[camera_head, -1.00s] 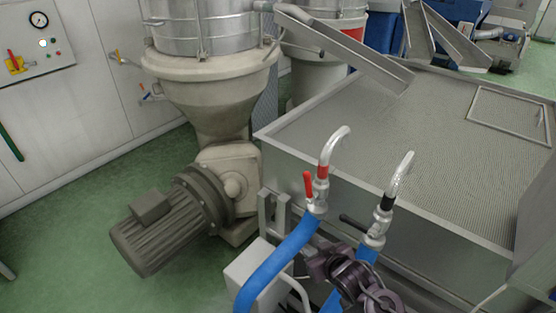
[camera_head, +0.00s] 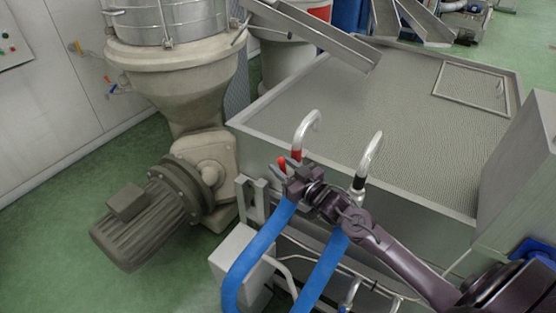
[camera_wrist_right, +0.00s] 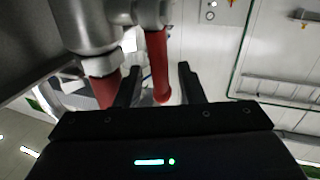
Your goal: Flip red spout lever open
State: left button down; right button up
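The red lever (camera_head: 281,164) stands roughly upright beside the left curved metal spout (camera_head: 308,127), which has a red band at its base. My right gripper (camera_head: 290,178) is at this lever, with part of the valve hidden behind it. In the right wrist view the red lever (camera_wrist_right: 158,65) hangs between the two fingers of my right gripper (camera_wrist_right: 159,82). The fingers are apart, with a visible gap on each side of the lever. A second red part (camera_wrist_right: 106,91) shows left of the fingers, below the metal valve body (camera_wrist_right: 95,30). My left gripper is not in view.
A second spout (camera_head: 371,150) with a black band stands close to the right, partly behind my arm. Blue hoses (camera_head: 262,245) run down below the valves. The metal tank (camera_head: 350,95) lies behind, and a motor (camera_head: 145,215) sits at left.

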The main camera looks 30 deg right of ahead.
jog(key=shift+x, duration=1.15)
grip_shut()
